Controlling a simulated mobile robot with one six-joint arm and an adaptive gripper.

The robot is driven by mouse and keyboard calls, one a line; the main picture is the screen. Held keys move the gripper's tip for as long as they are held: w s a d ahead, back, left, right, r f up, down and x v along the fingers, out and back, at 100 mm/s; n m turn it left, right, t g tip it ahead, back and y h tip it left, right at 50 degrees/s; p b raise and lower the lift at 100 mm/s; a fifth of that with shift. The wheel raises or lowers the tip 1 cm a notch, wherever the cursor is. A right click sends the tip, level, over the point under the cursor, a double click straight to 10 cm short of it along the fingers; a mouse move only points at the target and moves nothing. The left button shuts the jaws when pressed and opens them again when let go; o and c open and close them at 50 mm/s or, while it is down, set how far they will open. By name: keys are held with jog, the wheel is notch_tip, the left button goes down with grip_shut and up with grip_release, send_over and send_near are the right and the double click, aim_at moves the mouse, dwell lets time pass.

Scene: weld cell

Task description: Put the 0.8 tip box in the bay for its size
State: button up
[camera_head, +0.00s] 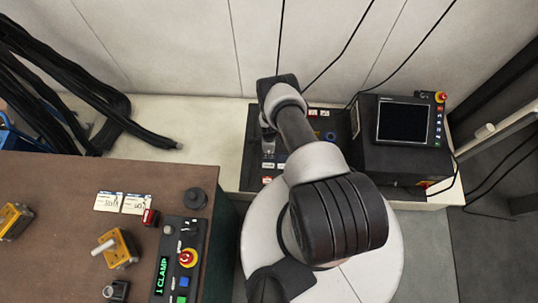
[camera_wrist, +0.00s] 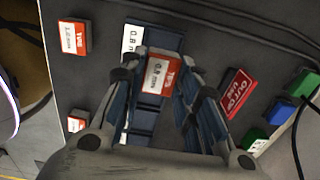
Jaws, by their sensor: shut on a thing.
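In the wrist view my gripper (camera_wrist: 160,85) is shut on a red-and-white box (camera_wrist: 162,74) marked "TIPS" and "0.8 mm". The box sits between the two fingers. Behind and around it is a dark panel with blue-lined bays (camera_wrist: 145,118). A white label reading 0.8 m (camera_wrist: 131,40) stands beside the upper bay, partly cut off by the finger. I cannot tell whether the box is above the bay or inside it. In the head view my arm hides most of the gripper, and the box cannot be made out.
Another tip box (camera_wrist: 74,37), which seems to read 1.0 mm, lies at the upper left, and a further red-and-white box (camera_wrist: 77,122) lies below it. A red "OUT OF USE" tag (camera_wrist: 236,92) and green buttons (camera_wrist: 303,84) are at the right. A screen unit (camera_head: 402,122) stands right of my arm.

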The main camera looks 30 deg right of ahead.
jog(key=shift+f+b, duration=1.1)
jog(key=shift+f, duration=1.5)
jog(key=shift+f, duration=0.1)
jog(key=o, duration=1.1)
